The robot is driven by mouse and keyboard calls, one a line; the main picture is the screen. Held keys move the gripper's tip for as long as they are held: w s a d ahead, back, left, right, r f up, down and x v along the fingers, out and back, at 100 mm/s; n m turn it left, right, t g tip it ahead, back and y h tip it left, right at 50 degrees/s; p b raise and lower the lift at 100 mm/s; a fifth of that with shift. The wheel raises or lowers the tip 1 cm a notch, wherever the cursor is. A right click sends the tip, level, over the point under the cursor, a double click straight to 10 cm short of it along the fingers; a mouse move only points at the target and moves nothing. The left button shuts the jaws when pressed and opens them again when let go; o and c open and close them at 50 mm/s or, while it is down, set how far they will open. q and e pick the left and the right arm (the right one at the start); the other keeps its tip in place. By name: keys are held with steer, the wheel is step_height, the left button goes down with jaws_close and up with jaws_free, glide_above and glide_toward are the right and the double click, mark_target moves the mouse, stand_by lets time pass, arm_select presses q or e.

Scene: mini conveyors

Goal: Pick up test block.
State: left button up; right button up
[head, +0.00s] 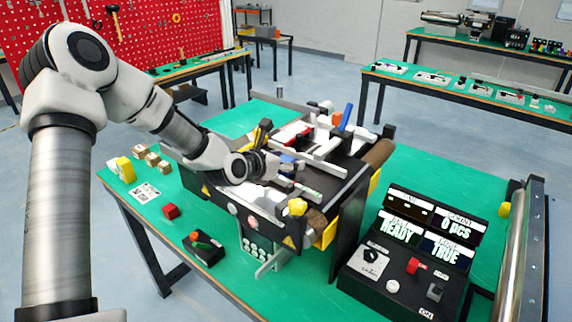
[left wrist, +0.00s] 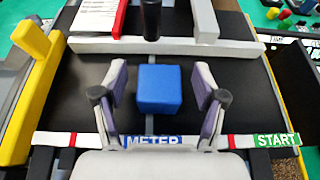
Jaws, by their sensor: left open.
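A blue cube (left wrist: 159,88), which I take as the test block, lies on the black belt of the mini conveyor (head: 345,190) in the left wrist view. My left gripper (left wrist: 160,72) is open, with one finger on each side of the cube. Gaps show between the fingers and the cube, and nothing is held. In the head view my left gripper (head: 284,166) is low over the conveyor, and the arm and fingers largely hide the cube. My right gripper is in neither view.
White guide bars (left wrist: 180,45) cross the belt just beyond the cube. A METER and START strip (left wrist: 277,140) is on the near side. A yellow part (left wrist: 28,95) stands at left. A black control panel (head: 415,255) stands right of the conveyor on the green table.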

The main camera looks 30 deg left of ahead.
arm_select(q)
steer(key=shift+s, duration=0.15)
steer(key=shift+c, duration=0.7)
steer(key=c, duration=1.1)
steer(key=shift+r, duration=0.1)
